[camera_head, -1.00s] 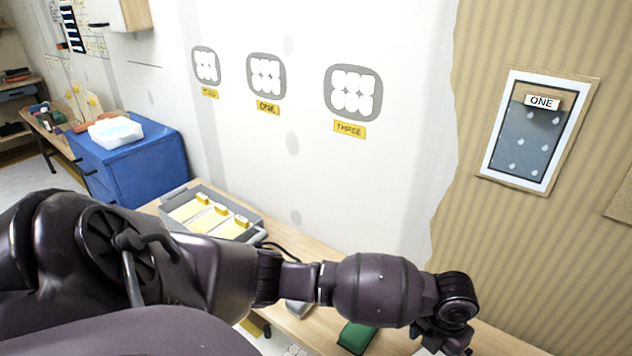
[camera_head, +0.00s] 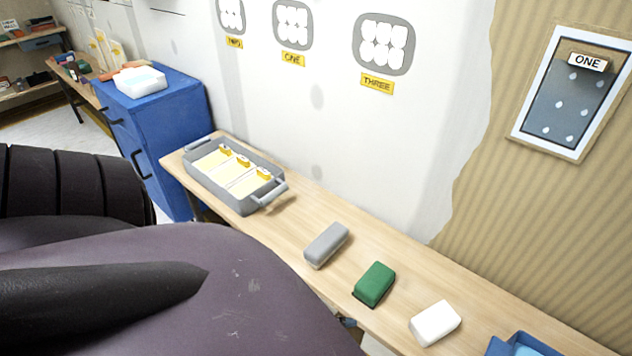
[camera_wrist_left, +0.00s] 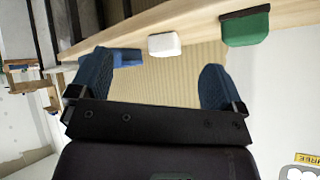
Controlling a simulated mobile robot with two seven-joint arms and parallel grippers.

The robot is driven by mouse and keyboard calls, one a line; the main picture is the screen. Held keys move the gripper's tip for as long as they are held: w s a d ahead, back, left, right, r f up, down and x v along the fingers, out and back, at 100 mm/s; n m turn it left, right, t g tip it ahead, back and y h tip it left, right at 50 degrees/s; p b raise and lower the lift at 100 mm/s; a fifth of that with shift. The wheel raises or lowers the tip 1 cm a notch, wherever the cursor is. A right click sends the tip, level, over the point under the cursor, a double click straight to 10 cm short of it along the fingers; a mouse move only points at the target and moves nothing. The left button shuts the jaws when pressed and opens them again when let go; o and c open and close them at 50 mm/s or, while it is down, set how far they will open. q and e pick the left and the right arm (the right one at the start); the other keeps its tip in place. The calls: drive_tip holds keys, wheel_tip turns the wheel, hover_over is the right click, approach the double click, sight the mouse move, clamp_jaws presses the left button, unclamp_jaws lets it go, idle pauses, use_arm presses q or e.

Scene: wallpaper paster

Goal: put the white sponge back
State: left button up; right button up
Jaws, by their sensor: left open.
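The white sponge (camera_head: 435,323) lies on the wooden table (camera_head: 385,250), to the right of a green block (camera_head: 374,285). In the left wrist view the white sponge (camera_wrist_left: 165,44) shows beyond my open left gripper (camera_wrist_left: 155,80), between its two blue fingers and apart from them. The jaws look empty. My left gripper is outside the head view, where only parts of my arm show at the lower left. My right gripper is in neither view.
A grey block (camera_head: 326,245) lies left of the green one. A grey tray (camera_head: 240,205) with yellow-tabbed cards stands further left, and a blue tray (camera_head: 497,347) at the right edge. A blue cabinet (camera_head: 165,125) stands behind.

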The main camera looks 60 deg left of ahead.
use_arm(q)
drive_tip(key=s+a+r+n+t+y, duration=0.1)
drive_tip(key=s+a+r+n+y, duration=0.1)
drive_tip(key=s+a+n, duration=0.2)
drive_tip(key=shift+s+a+n, duration=0.4)
drive_tip(key=shift+s+n, duration=0.2)
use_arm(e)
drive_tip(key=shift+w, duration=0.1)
use_arm(q)
drive_tip(key=shift+t, duration=0.4)
drive_tip(key=shift+a+r+p, duration=0.1)
drive_tip(key=shift+r+p, duration=2.1)
drive_tip(key=shift+p, duration=0.55)
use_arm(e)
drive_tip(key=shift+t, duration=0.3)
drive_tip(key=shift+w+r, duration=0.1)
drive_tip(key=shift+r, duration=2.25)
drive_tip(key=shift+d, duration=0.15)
